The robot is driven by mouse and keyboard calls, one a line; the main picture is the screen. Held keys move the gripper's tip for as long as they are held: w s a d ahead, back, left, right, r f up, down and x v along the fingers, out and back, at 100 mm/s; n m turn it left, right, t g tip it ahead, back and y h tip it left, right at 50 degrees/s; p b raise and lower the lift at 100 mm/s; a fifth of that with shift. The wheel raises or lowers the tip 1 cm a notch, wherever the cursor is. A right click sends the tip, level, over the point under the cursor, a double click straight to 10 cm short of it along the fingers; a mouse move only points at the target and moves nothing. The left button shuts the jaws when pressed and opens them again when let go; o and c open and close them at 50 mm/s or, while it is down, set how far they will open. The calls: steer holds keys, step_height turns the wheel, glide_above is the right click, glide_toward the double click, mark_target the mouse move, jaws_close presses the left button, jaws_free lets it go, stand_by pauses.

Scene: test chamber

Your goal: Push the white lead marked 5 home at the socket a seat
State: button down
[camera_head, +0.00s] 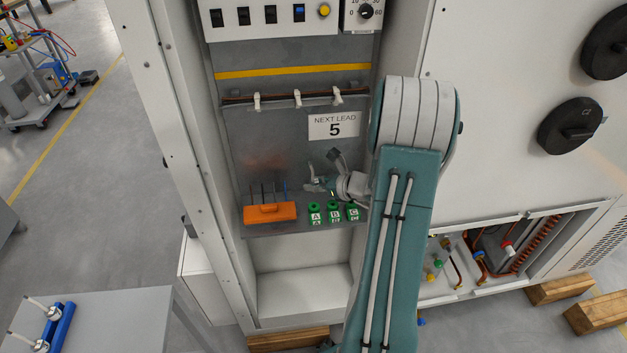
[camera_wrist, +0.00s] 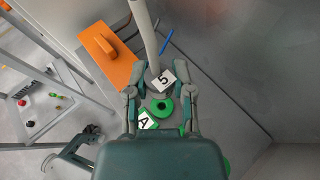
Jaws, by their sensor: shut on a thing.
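The white lead (camera_wrist: 144,38) with a tag marked 5 (camera_wrist: 163,80) runs down between the fingers of my gripper (camera_wrist: 158,93) in the wrist view. My gripper is shut on it. The green socket A (camera_wrist: 160,108), with its A label, lies just beyond the fingers, close to the lead's lower end. I cannot tell whether the plug tip is in the hole or beside it. In the head view my gripper (camera_head: 320,185) is small and just above socket A (camera_head: 315,213); the lead is hard to make out there.
Sockets B (camera_head: 334,211) and C (camera_head: 352,212) stand right of A on the shelf. A sign (camera_head: 334,125) reads NEXT LEAD 5. Cabinet walls enclose the bay; a grey table (camera_head: 110,320) is lower left.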

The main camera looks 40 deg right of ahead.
steer(key=shift+f, duration=2.15)
steer(key=shift+f, duration=1.3)
steer(key=shift+c, duration=2)
jaws_free()
steer(key=shift+s, duration=0.1)
steer(key=v, duration=1.1)
steer(key=shift+s+d+r, duration=0.15)
steer(key=shift+s+d, duration=0.05)
steer(key=shift+s, duration=0.15)
